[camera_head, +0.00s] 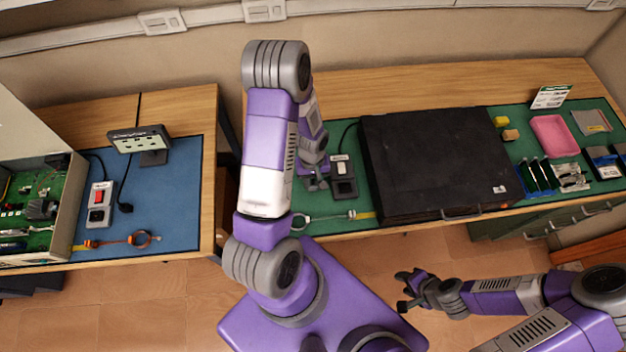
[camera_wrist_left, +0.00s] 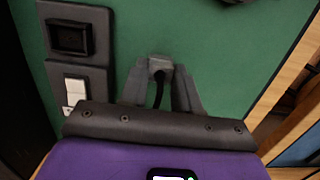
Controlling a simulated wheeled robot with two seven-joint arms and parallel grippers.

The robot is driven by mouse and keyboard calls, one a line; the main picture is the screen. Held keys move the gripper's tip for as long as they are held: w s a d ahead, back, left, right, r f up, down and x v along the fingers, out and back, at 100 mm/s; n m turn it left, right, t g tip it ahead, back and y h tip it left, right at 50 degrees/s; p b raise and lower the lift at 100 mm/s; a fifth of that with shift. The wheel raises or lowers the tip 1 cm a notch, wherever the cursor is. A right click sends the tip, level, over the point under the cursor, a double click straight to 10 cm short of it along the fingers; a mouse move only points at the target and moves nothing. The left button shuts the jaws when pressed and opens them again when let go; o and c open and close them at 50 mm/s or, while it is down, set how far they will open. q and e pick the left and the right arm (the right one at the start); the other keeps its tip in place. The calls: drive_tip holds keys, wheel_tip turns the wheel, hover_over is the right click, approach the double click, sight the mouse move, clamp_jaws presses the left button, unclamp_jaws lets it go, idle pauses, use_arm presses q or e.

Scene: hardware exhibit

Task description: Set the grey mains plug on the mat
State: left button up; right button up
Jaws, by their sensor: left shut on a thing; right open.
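The grey mains plug (camera_wrist_left: 159,64) is between the fingertips of my left gripper (camera_wrist_left: 158,72), which is shut on it. A dark cord runs back from the plug between the fingers. In the head view my left gripper (camera_head: 314,182) is low over the left end of the green mat (camera_head: 340,220), and the plug is too small to make out there. I cannot tell whether the plug touches the mat. The mat is bare around the plug in the wrist view (camera_wrist_left: 225,55). My right gripper (camera_head: 405,291) is open and empty over the floor.
A dark socket box with a white switch (camera_head: 342,174) stands just right of my left gripper. A large black case (camera_head: 430,160) lies beyond it. A ring-ended strap (camera_head: 330,219) lies at the mat's front edge. A separate table at left has a blue mat (camera_head: 180,200).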

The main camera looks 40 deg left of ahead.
use_arm(q)
drive_tip(key=shift+f, duration=0.1)
drive_tip(key=shift+f, duration=0.15)
drive_tip(key=o, duration=0.8)
drive_tip(key=shift+r, duration=0.2)
drive_tip(key=shift+r, duration=0.25)
drive_tip(key=r, duration=0.4)
drive_tip(key=r+p, duration=0.1)
drive_tip(key=r, duration=0.2)
drive_tip(key=w+a+r, duration=0.1)
drive_tip(key=r, duration=0.3)
drive_tip(key=shift+r, duration=0.3)
